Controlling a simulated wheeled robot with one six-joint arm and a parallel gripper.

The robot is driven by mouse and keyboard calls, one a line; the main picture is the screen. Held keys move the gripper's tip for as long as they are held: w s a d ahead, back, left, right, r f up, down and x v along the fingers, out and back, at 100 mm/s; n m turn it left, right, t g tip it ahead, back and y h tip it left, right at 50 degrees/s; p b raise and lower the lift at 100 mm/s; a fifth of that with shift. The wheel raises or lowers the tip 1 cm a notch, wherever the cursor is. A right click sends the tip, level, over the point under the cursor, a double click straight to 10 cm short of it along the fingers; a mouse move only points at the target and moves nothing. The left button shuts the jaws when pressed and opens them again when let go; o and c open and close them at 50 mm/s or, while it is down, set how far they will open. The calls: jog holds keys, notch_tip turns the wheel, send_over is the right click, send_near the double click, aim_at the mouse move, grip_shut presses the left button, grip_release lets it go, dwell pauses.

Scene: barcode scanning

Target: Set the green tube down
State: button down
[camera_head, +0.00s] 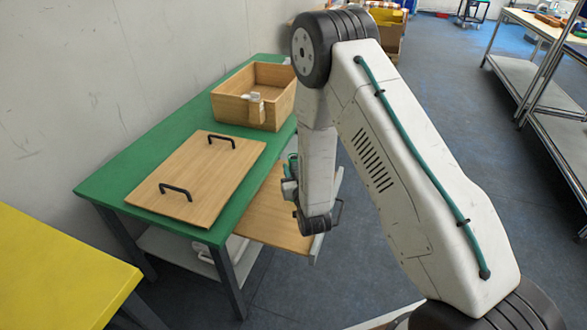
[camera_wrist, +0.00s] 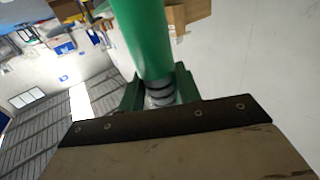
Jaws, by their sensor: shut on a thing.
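The green tube (camera_wrist: 142,38) fills the upper middle of the wrist view and runs out of the picture at the top. My gripper (camera_wrist: 158,92) is shut on the grey ringed end of the tube. In the head view my gripper is mostly hidden by my arm, beside the green table's (camera_head: 101,185) right edge, above or near a lower wooden surface (camera_head: 262,215). I cannot tell from these views whether the tube touches anything.
A wooden board (camera_head: 200,177) with two black handles lies on the table. An open wooden box (camera_head: 233,110) with a small pale item (camera_head: 256,103) at its front stands at the back. A yellow surface (camera_head: 55,275) is at lower left. Open floor lies right of my arm.

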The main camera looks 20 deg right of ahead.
jog(key=w+d+f, duration=0.2)
jog(key=w+f, duration=0.2)
jog(key=w, duration=0.4)
jog(key=shift+w+d+f, duration=0.15)
jog(key=shift+d, duration=0.15)
jog(key=c, duration=1)
grip_release()
jog(key=shift+f, duration=0.1)
